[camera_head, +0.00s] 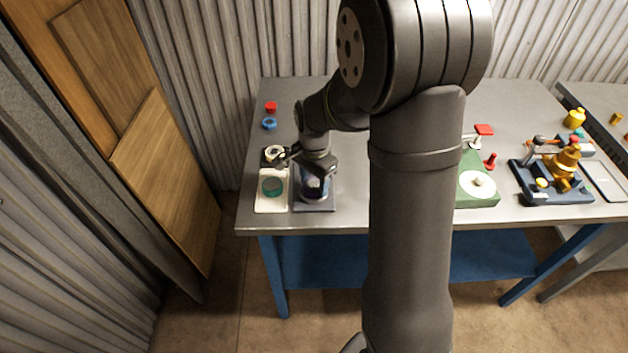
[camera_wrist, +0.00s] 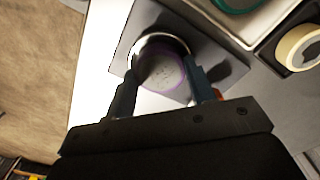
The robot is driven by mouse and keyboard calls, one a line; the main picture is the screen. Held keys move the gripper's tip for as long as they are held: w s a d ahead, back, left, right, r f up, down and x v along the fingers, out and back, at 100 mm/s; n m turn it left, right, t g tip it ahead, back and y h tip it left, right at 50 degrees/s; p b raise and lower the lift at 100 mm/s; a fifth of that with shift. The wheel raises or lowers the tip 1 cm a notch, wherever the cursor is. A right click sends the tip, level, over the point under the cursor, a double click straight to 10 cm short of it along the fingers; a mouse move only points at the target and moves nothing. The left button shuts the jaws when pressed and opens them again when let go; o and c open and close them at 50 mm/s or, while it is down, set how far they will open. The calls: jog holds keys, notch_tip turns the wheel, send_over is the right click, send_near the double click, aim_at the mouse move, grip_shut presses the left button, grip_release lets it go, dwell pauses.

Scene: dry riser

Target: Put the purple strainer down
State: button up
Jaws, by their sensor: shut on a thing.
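My gripper (camera_wrist: 162,74) is shut on the purple strainer (camera_wrist: 168,80), whose thin purple rim and pale mesh show between the fingers in the wrist view. A grey square plate (camera_wrist: 128,48) lies below or around it, with a bright round rim showing beside the strainer. In the head view my gripper (camera_head: 318,166) points down over the grey plate (camera_head: 327,206), near the front left of the bench. The strainer is small and partly hidden there. I cannot tell whether it touches the plate.
Left of the plate is a cream tray (camera_head: 265,206) with a teal disc (camera_head: 272,187). Behind that tray is a cream ring (camera_head: 274,153) in a dark holder. Red and blue pieces (camera_head: 269,123) stand farther back. A green device (camera_head: 478,195) stands to the right. The bench's front edge is close.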

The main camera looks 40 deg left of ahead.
aim_at(314, 185)
jog(key=shift+f, duration=0.1)
jog(key=o, duration=1)
notch_tip(314, 185, up, 12)
jog(key=shift+r, duration=0.15)
jog(key=shift+f, duration=4.25)
